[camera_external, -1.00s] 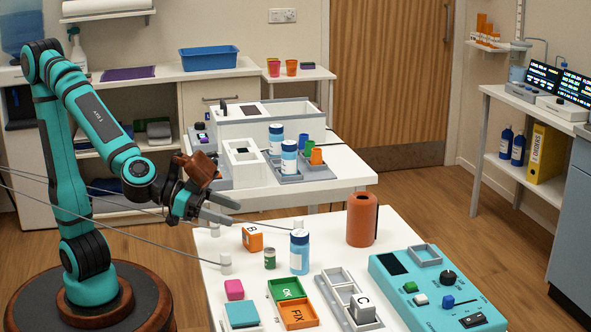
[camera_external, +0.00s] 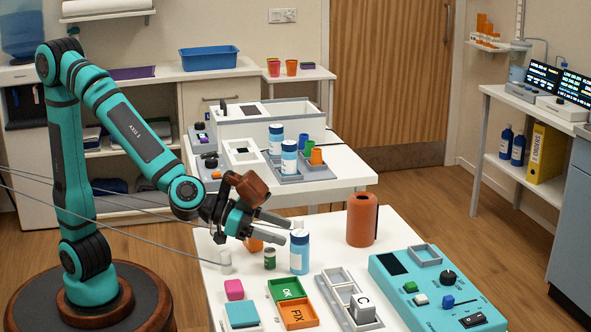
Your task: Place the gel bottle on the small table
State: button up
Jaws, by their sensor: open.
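Two similar bottles (camera_external: 289,160) stand on the middle table (camera_external: 345,183). A small white table (camera_external: 318,74) with a red and an orange cup stands at the back, beside the wall counter.
An orange block (camera_external: 253,244) is partly hidden by my gripper. A green can (camera_external: 269,259), a brown-orange cylinder (camera_external: 361,220), trays (camera_external: 333,290) and a teal control box (camera_external: 440,290) share the near table. Thin cables cross by my arm.

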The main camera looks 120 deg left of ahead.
aim_at(300, 238)
jog(key=shift+d+x, duration=0.2)
jog(key=shift+x, duration=2.6)
jog(key=shift+w, duration=0.1)
jog(key=c, duration=1.2)
notch_tip(300, 238, up, 10)
jog(key=shift+d, duration=0.1)
jog(key=s+d+f+m+t+h, duration=0.1)
jog(key=d+f+m+h, duration=0.25)
jog(key=d, duration=1.15)
jog(key=d+f+m+h, duration=0.2)
jog(key=d+f+h, duration=0.15)
jog(key=d, duration=1.25)
jog(key=s+d+f+m+g+h, duration=0.1)
jog(key=s+d+f, duration=0.3)
jog(key=d, duration=0.4)
jog(key=s+d+f+m+g+h, duration=0.1)
jog(key=s+d+f+m+h, duration=0.2)
jog(key=s+d, duration=0.3)
jog(key=s+d+f+m+g+h, duration=0.1)
jog(key=s+d+f+m+h, duration=0.2)
jog(key=d, duration=0.9)
jog(key=shift+s+d+f+h, duration=0.1)
jog(key=shift+s+f+h, duration=0.2)
jog(key=shift+s+f, duration=0.4)
jog(key=shift+s+f+h, duration=0.3)
jog(key=shift+s+f, duration=0.2)
jog(key=shift+f, duration=0.45)
